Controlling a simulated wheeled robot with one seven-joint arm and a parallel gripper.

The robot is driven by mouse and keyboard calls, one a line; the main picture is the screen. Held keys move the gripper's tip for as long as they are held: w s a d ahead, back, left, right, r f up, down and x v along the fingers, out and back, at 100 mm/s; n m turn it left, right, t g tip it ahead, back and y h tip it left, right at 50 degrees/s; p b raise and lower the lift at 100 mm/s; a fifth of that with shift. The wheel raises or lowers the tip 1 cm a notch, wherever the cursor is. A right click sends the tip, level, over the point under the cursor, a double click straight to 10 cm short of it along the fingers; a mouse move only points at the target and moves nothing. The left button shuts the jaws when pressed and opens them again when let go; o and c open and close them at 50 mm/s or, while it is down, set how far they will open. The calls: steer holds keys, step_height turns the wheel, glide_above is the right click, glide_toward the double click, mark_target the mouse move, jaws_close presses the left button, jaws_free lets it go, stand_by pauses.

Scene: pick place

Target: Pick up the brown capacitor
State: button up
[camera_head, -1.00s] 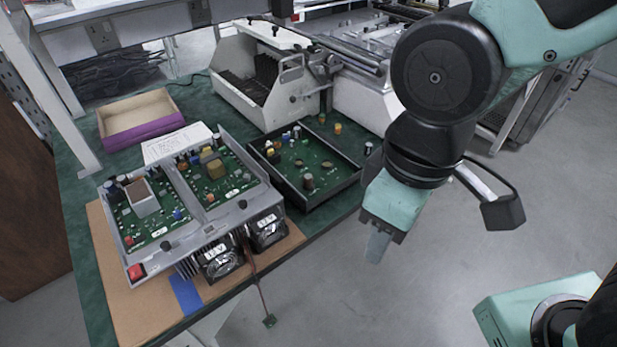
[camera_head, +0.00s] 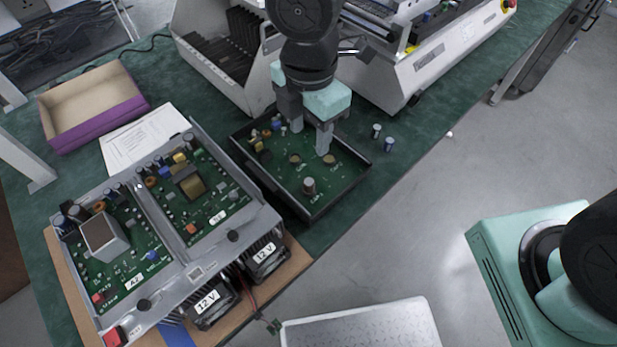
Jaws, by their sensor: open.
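A brown cylindrical part (camera_head: 309,186), which looks like the brown capacitor, stands upright near the front of the dark open tray (camera_head: 345,190) with a green board inside. My gripper (camera_head: 310,142) points down over the back part of this tray. Its two grey fingers are spread apart with nothing between them. It is behind the brown part, toward the back of the tray. Two low tan round parts sit on the board near the fingers, one on the left (camera_head: 295,159) and one on the right (camera_head: 330,160). The gripper hides some of the tray's back edge.
Small parts crowd the tray's left back corner. Two small cylinders (camera_head: 376,131) (camera_head: 389,144) stand on the green mat right of the tray. A metal chassis with boards (camera_head: 165,235) is at left. A purple-sided box (camera_head: 98,130) and white machines (camera_head: 415,75) stand behind.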

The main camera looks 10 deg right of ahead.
mark_target(309, 182)
steer(key=f+b, duration=0.1)
steer(key=f, duration=1.3)
steer(key=shift+s+f+b, duration=0.15)
steer(key=shift+s+b, duration=0.05)
steer(key=shift+b, duration=0.1)
